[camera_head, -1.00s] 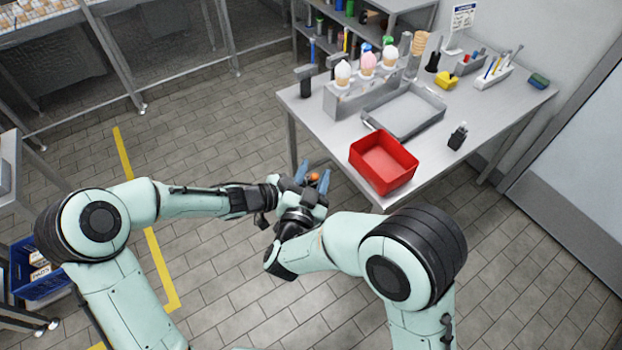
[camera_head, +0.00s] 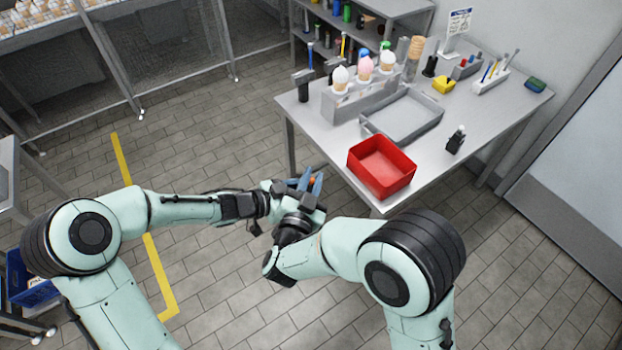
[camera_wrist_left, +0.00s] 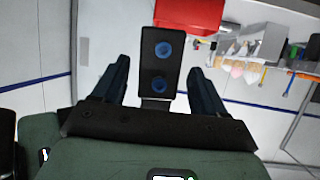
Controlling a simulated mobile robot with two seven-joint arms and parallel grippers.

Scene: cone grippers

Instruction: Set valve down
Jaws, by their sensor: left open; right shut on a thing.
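A small orange-brown thing, which may be the valve (camera_head: 313,180), shows between the blue fingertips of my right gripper (camera_head: 311,184). The right gripper is shut on it and holds it off the table, left of the table's front corner. Most of the thing is hidden by the fingers. My left gripper (camera_head: 279,190) is close beside the right one, partly hidden in the head view. In the left wrist view its two dark fingers (camera_wrist_left: 158,88) stand wide apart, open. A black block with two blue discs (camera_wrist_left: 161,50) shows between them; I cannot tell what it is.
A steel table (camera_head: 322,133) carries a red bin (camera_head: 381,166) near its front corner, a grey tray (camera_head: 402,117), a cone holder (camera_head: 362,103) and a small black bottle (camera_head: 456,140). The red bin also shows in the left wrist view (camera_wrist_left: 190,14).

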